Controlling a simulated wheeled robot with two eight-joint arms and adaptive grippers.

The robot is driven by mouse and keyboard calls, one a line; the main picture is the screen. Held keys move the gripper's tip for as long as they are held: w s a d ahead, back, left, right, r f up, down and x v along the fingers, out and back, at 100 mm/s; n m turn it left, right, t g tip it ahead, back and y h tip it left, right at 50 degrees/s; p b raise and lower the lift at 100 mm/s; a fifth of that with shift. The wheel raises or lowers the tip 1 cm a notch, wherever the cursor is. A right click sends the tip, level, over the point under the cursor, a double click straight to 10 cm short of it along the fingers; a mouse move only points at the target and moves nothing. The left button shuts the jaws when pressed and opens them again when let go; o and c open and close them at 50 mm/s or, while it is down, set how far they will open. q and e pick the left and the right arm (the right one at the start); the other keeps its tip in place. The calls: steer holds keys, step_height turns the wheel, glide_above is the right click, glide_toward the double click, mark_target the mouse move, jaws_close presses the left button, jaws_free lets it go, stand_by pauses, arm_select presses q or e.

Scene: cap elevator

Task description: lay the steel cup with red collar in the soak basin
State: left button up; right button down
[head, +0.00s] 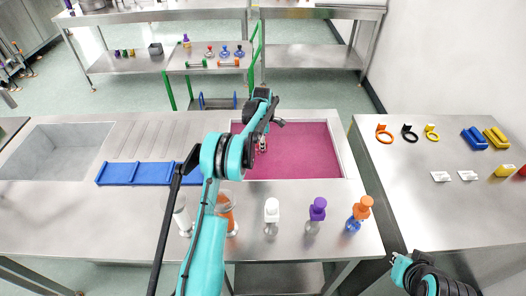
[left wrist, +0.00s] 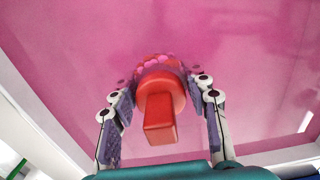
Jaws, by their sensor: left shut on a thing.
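The soak basin (head: 310,150) is the sunken rectangle with a magenta floor in the middle counter. It fills most of the left wrist view (left wrist: 235,75). My left gripper (head: 262,143) is over the left part of the basin. In the left wrist view its two fingers (left wrist: 163,115) are shut on a red piece with a round collar and a block-shaped end, which I take to be the steel cup with red collar (left wrist: 160,95).
A blue tray (head: 145,174) lies left of the basin, beside a grey sink (head: 62,152). The right table (head: 425,205) holds rings and blocks. The basin's right part is clear.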

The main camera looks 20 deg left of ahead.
arm_select(q)
step_height(320, 180, down, 2)
steer(key=shift+f, duration=0.25)
steer(key=shift+f+b, duration=0.1)
steer(key=shift+b, duration=0.25)
steer(key=o, duration=1.4)
